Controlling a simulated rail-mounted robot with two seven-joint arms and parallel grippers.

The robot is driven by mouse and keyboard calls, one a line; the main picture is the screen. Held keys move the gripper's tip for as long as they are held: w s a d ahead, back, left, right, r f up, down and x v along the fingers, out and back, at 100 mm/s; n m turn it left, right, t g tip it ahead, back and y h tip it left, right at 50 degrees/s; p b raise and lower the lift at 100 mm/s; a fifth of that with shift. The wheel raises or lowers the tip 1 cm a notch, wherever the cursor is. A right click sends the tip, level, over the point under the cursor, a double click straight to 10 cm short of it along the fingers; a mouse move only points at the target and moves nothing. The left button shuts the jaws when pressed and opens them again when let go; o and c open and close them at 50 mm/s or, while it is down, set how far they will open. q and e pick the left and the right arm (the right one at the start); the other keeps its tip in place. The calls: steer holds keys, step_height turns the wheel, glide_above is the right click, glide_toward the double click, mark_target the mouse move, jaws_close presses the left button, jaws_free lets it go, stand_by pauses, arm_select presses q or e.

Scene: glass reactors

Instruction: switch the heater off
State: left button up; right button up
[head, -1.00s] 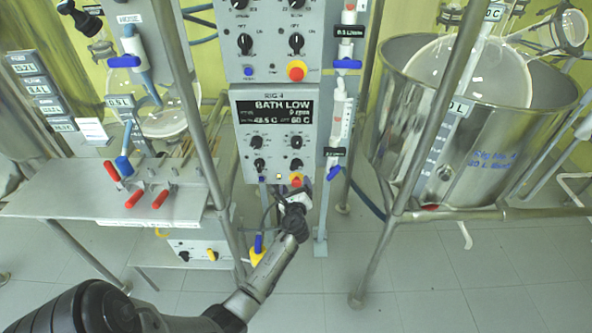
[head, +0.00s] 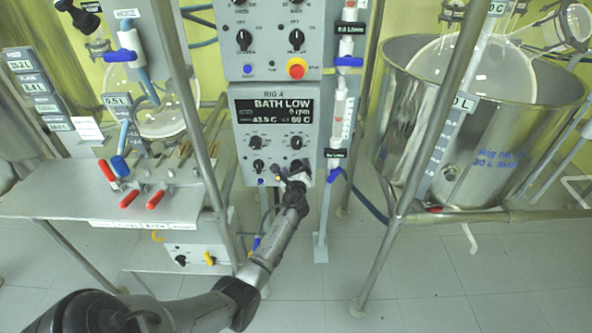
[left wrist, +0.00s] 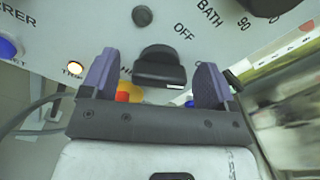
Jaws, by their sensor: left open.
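The grey control box labelled RIG 4 (head: 243,132) carries a display (head: 274,109) reading BATH LOW. My left gripper (head: 289,173) is at the lower right of this box, close under its lower right knob (head: 296,164). In the left wrist view, a black knob (left wrist: 160,62) stands between the two open purple fingers of the left gripper (left wrist: 157,80), with a gap on each side. The knob's white mark faces the gripper's palm; the word OFF is printed on the opposite side. The label below the knob is mostly hidden. My right gripper is not in view.
In the left wrist view, a red-and-yellow stop button (left wrist: 125,95) is partly hidden behind the gripper. A steel bath (head: 475,165) stands right, a bench with red-handled clamps (head: 129,197) left.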

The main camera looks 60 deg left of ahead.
arm_select(q)
steer(key=shift+c, duration=0.3)
steer(key=c, duration=0.9)
steer(key=shift+o, duration=0.2)
steer(key=n+b, duration=0.1)
steer(key=n, duration=0.2)
steer(key=n+b, duration=0.2)
steer(key=shift+f+n, duration=0.2)
steer(key=shift+n, duration=0.2)
steer(key=n+b, duration=0.1)
steer(key=n, duration=0.2)
steer(key=shift+b, duration=0.4)
steer(key=shift+n+b, duration=0.5)
steer(key=shift+n, duration=1.2)
